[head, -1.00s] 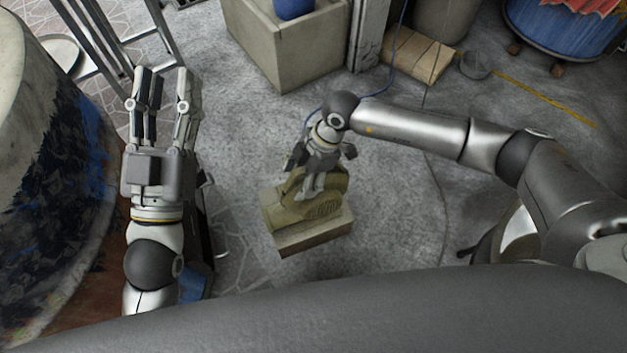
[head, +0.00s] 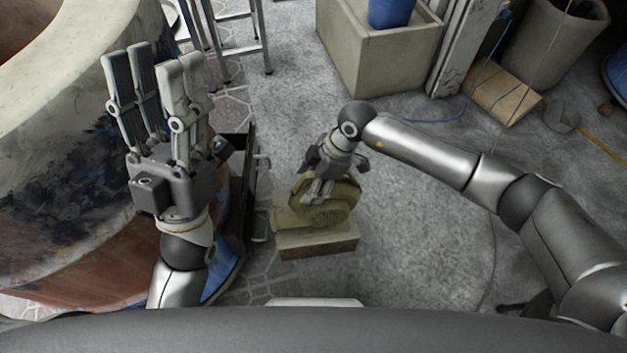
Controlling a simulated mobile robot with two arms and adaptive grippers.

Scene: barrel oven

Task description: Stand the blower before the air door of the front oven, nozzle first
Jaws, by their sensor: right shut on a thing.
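The blower (head: 347,197) is an olive-green, rounded housing on a pale block-like base (head: 318,243). Its short nozzle (head: 286,219) points left in the picture, toward the large barrel oven (head: 60,170). My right gripper (head: 318,194) is shut on the top of the blower from above. I cannot tell whether the base touches the floor. A dark metal frame (head: 246,190) stands on the oven's right side, left of the blower and apart from it; I cannot tell if it is the air door. My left gripper (head: 156,75) is open and empty in front of the oven.
A concrete planter (head: 385,60) with a blue pot (head: 391,12) stands behind the blower. A metal ladder (head: 235,35) is at the top. A wooden box (head: 505,92) and a blue cable (head: 465,105) lie at the right. Grey floor (head: 420,225) is free right of the blower.

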